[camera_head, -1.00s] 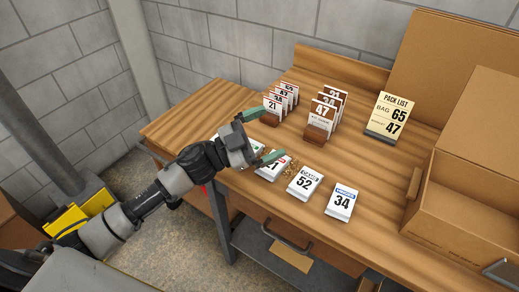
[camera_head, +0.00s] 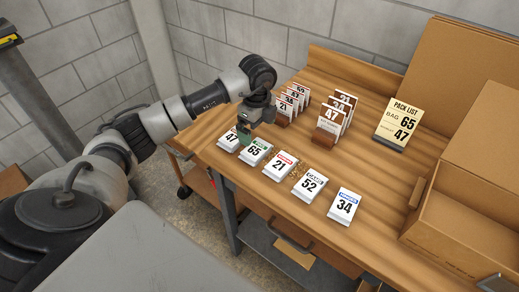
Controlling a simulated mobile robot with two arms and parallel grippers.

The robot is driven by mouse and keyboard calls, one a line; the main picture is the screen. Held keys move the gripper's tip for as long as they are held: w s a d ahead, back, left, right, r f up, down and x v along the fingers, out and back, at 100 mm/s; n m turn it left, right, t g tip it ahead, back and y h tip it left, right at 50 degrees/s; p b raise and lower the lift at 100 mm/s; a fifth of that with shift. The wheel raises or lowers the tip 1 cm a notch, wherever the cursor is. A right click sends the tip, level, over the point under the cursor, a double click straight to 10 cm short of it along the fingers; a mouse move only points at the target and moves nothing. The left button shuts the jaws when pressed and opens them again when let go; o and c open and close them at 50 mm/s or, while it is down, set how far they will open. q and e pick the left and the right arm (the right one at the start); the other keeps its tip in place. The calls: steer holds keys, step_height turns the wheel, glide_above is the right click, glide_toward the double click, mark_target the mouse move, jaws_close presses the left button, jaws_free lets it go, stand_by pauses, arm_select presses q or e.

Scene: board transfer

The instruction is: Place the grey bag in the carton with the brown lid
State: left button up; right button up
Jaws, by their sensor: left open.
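Several white bags with printed numbers lie in a row along the table's front edge: 47 (camera_head: 230,138), 65 (camera_head: 255,152), 21 (camera_head: 280,166), 52 (camera_head: 309,185) and 34 (camera_head: 344,204). None looks plainly grey. My right gripper is not identifiable.
A pack list sign (camera_head: 402,122) reads bag 65 and 47. Two rows of numbered cards in brown holders, left (camera_head: 292,99) and middle (camera_head: 332,117), stand behind the bags. Large cardboard (camera_head: 450,75) leans at the back. The wooden table (camera_head: 375,170) is clear between bags and carton.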

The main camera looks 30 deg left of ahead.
mark_target(256, 149)
arm_select(q)
step_height(256, 149, down, 3)
steer(key=shift+r, duration=0.1)
step_height(256, 149, down, 4)
steer(key=shift+s+a+f+p, duration=0.1)
steer(key=shift+a+f+p, duration=0.05)
steer(key=shift+p, duration=0.85)
steer(key=shift+f, duration=0.5)
steer(key=c, duration=0.8)
